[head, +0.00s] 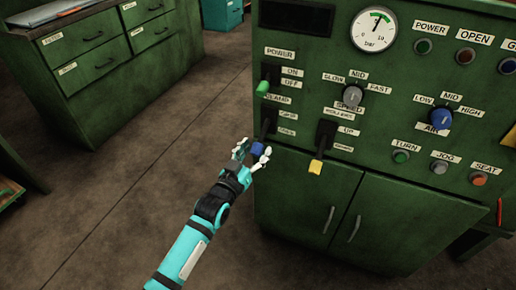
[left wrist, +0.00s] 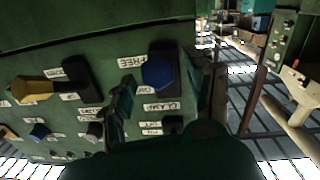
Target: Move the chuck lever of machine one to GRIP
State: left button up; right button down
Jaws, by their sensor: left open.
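The chuck lever, with a blue knob (head: 257,148), hangs low under the CLAMP label on the green machine front, beside its lower label. In the left wrist view the blue knob (left wrist: 158,72) is near the FREE label (left wrist: 130,62), with the CLAMP label (left wrist: 156,108) farther along. My left gripper (head: 252,152) is open, its pale fingers on either side of the blue knob. I cannot tell whether the fingers touch it. My right gripper is not in view.
A green-knobbed power lever (head: 263,87) stands just above, and a yellow-knobbed lever (head: 316,166) is close on the right. Cabinet doors (head: 380,215) with handles lie below. A drawer cabinet (head: 95,60) stands left; the floor between is clear.

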pick_arm(q)
jog(key=shift+x, duration=1.05)
grip_shut()
